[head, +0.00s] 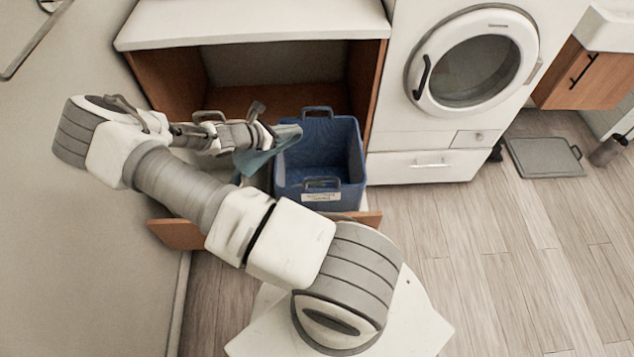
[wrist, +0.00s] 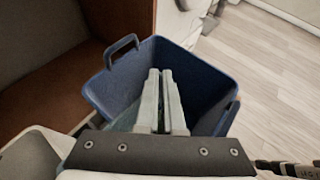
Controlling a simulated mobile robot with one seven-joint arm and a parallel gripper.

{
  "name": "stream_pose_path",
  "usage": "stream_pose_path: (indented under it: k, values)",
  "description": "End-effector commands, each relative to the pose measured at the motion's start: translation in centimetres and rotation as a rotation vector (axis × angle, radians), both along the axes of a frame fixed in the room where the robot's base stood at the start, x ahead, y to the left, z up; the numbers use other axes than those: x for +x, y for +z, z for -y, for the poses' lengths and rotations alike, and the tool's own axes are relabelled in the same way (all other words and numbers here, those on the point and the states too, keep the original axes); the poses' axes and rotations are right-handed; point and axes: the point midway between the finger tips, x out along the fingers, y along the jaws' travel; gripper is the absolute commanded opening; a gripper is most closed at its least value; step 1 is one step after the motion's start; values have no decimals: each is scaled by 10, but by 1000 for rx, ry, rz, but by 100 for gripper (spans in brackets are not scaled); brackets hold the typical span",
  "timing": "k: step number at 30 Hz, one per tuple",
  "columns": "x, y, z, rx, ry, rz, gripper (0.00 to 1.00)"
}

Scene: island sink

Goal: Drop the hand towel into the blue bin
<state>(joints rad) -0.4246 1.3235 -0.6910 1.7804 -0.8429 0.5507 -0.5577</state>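The hand towel (head: 262,157) is blue-grey and hangs from my gripper (head: 272,136) at the left side of the blue bin in the head view. The blue bin (head: 346,150) is an open box with two handles and a white label, standing in front of the open cabinet. In the wrist view my gripper (wrist: 160,75) has its two fingers close together over the opening of the blue bin (wrist: 205,75). A pale teal bit of the towel (wrist: 125,120) shows beside and below the fingers. The fingers hide the exact grip.
The open wooden cabinet (head: 180,80) with a white top (head: 250,18) is behind the bin. A white front-loading washer (head: 415,140) stands to its right. A grey tray-like item (head: 545,157) lies on the floor at far right.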

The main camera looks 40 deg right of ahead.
Motion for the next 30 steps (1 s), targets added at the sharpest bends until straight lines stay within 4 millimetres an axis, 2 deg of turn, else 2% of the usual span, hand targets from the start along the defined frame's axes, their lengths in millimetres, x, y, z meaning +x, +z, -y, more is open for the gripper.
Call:
stream_pose_path:
  k: [1,7,18,26,30]
  values:
    - [-2,-8,8,5,-46,5,0]
    - [-13,-14,34,4,-203,5,0]
    - [-34,-16,77,3,-480,2,0]
    - [-41,-11,88,1,-565,-2,0]
    - [-42,-16,89,1,-569,-2,0]
